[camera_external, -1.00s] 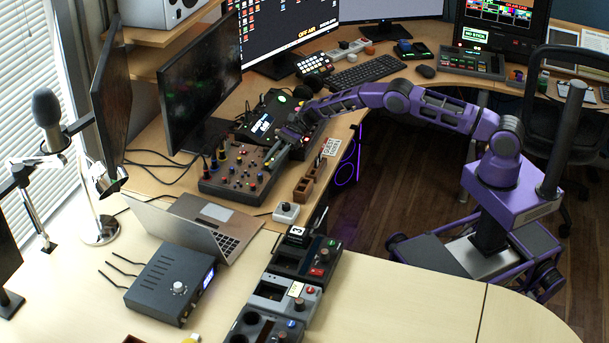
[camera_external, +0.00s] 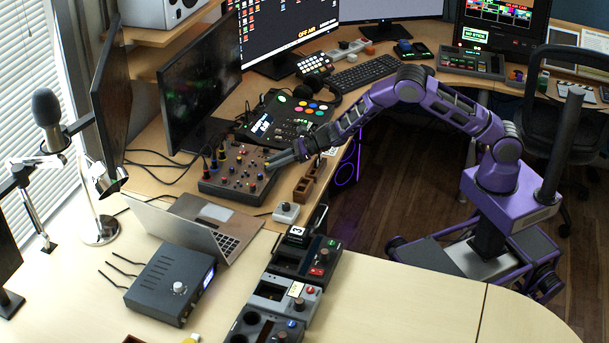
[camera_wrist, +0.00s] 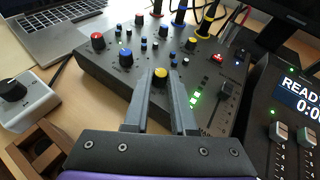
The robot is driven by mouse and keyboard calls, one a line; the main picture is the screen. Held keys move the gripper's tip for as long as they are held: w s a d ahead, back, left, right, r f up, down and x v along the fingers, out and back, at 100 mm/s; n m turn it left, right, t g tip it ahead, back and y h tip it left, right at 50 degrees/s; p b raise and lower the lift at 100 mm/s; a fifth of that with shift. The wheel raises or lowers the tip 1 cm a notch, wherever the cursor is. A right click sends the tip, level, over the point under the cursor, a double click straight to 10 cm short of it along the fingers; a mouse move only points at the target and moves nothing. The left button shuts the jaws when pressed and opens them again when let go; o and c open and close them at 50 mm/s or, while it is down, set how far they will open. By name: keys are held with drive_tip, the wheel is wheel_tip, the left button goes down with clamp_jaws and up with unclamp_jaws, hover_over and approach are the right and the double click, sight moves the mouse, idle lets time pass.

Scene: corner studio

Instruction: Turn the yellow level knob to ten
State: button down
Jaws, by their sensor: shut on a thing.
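The yellow level knob (camera_wrist: 161,73) is on the near part of the dark mixer (camera_wrist: 98,62) in the wrist view. My gripper (camera_wrist: 162,82) is shut on the yellow knob, with a grey finger at each side of it. In the external view my gripper (camera_external: 270,163) reaches in from the right over the right edge of the mixer (camera_external: 212,187). The knob is too small there to make out its pointer. I cannot read the knob's scale in either view.
Red, blue and other knobs crowd the mixer around the yellow one. A fader (camera_wrist: 225,95) and green lights sit to its right. A controller with a READY screen (camera_wrist: 300,92) stands at right. A white box with a black knob (camera_wrist: 14,92) and the laptop (camera_wrist: 62,32) are at left.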

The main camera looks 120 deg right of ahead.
drive_tip(key=m+g+h, duration=0.1)
drive_tip(key=m+h, duration=0.1)
drive_tip(key=a+m+g+h, duration=0.1)
drive_tip(key=h, duration=0.1)
drive_tip(key=w+m+g+h, duration=0.1)
drive_tip(key=m, duration=0.1)
drive_tip(key=shift+a+m+h, duration=0.25)
drive_tip(key=shift+m+h, duration=0.05)
drive_tip(key=shift+h, duration=0.1)
drive_tip(key=m+g+h, duration=0.2)
drive_tip(key=m+g, duration=0.1)
drive_tip(key=m+g+h, duration=0.1)
drive_tip(key=shift+w+m+g, duration=0.25)
drive_tip(key=shift+m+g, duration=0.15)
drive_tip(key=shift+g, duration=0.3)
drive_tip(key=c, duration=0.7)
unclamp_jaws()
drive_tip(key=shift+c, duration=0.2)
drive_tip(key=shift+a, duration=0.1)
drive_tip(key=p+v, duration=0.2)
drive_tip(key=v, duration=1.5)
drive_tip(key=shift+a, duration=0.2)
drive_tip(key=shift+s, duration=0.1)
